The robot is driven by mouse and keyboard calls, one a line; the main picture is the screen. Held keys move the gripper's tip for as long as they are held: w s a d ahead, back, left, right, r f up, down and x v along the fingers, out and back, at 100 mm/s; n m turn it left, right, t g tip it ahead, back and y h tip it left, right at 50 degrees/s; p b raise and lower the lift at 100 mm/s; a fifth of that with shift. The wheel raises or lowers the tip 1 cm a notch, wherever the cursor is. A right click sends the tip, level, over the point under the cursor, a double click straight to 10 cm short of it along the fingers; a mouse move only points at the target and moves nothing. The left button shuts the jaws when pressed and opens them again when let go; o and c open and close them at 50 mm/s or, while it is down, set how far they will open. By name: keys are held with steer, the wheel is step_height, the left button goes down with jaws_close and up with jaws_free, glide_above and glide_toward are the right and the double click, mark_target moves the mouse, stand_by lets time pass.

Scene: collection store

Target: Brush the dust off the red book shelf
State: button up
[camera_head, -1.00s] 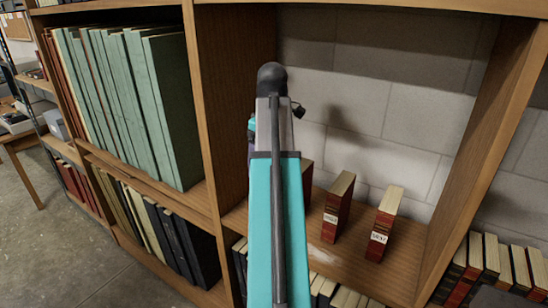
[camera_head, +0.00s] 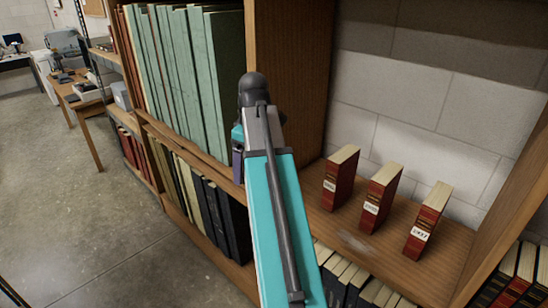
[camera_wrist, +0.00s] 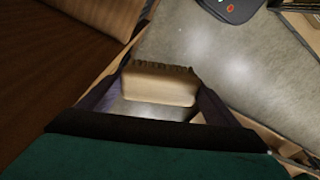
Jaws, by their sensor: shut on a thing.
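The red book shelf (camera_head: 395,262) is a wooden board in the right-hand bay. Three red books with white labels stand upright and apart on it: the left book (camera_head: 340,180), the middle book (camera_head: 380,198) and the right book (camera_head: 427,222). A pale dusty patch (camera_head: 355,243) lies on the board in front of them. My gripper (camera_wrist: 158,92) is shut on a tan brush (camera_wrist: 160,80) with dark bristles at its far edge. In the head view my turquoise arm hides most of the gripper and the brush. The arm is in front of the upright left of the red books.
Tall green volumes (camera_head: 195,80) fill the left bay. Dark and tan books (camera_head: 195,190) stand below them. More books (camera_head: 350,288) line the shelf under the red books. A wooden side panel (camera_head: 510,200) bounds the bay on the right. Grey floor (camera_head: 90,220) at left is open.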

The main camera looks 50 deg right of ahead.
steer(key=w+a+f+m+b, duration=0.1)
steer(key=w+a+f, duration=0.2)
steer(key=a, duration=0.7)
steer(key=w+a+f+m+b, duration=0.1)
steer(key=w+a+f, duration=0.3)
steer(key=a+f, duration=0.3)
steer(key=w+a+f+m+b, duration=0.2)
steer(key=w+a+f, duration=0.2)
steer(key=a, duration=1.1)
steer(key=shift+w+f, duration=0.25)
steer(key=shift+f, duration=0.6)
steer(key=shift+s+a, duration=0.1)
steer(key=shift+s, duration=0.05)
